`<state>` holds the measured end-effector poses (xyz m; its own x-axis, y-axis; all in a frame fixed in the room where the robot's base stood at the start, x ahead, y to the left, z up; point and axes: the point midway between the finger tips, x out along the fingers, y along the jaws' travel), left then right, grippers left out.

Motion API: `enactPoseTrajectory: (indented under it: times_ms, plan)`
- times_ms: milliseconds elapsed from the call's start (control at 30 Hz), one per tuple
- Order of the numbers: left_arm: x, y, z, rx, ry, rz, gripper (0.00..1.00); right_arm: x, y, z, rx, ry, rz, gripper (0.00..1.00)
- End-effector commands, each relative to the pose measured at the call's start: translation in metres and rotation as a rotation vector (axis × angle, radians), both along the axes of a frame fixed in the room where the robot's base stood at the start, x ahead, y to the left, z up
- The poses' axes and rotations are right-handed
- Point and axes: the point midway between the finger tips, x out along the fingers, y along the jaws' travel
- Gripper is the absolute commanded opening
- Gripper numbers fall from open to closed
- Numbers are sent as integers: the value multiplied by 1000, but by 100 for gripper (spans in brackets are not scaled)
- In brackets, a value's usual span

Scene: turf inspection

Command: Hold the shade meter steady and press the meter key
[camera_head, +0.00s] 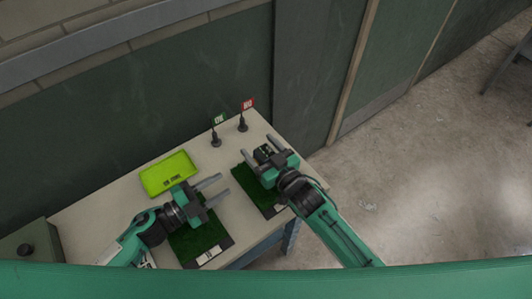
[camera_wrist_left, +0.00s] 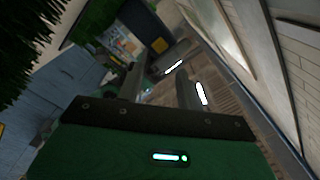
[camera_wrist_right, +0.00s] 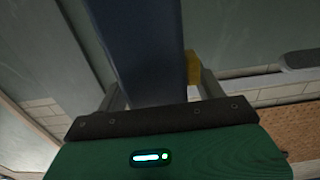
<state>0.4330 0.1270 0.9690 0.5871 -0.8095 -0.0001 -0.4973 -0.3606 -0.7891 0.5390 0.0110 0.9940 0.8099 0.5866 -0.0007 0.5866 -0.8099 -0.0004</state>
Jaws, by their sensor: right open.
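A small dark device (camera_head: 263,154), apparently the shade meter, sits between the parted fingers of my right gripper (camera_head: 258,148) at the far end of the right turf mat (camera_head: 252,188). In the right wrist view a dark blue block (camera_wrist_right: 148,50) fills the space between the fingers, with a yellow part (camera_wrist_right: 193,68) beside it. I cannot tell whether the fingers touch it. The meter key cannot be made out. My left gripper (camera_head: 225,184) is open and empty above the left turf mat (camera_head: 200,238), its fingers pointing right.
A green flag (camera_head: 217,120) and a red flag (camera_head: 247,104) stand on dark bases near the back edge. A dark wall (camera_head: 140,110) rises behind. Open floor (camera_head: 430,180) lies to the right.

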Motion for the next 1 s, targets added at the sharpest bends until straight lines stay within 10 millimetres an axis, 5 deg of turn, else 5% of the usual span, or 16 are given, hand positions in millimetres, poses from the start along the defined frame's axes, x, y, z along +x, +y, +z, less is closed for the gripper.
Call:
enactPoseTrajectory:
  times_ms: [200, 500, 700, 1000]
  plan:
    - [0, 0, 0, 0, 0, 0, 36, 0, 0, 0, 0, 0, 0, 69]
    - [0, 0, 0, 0, 0, 0, 36, 0, 0, 0, 0, 0, 0, 14]
    - [0, 0, 0, 0, 0, 0, 0, 0, 0, 0, 0, 0, 0, 14]
    - [0, 0, 0, 0, 0, 0, 0, 0, 0, 0, 0, 0, 0, 14]
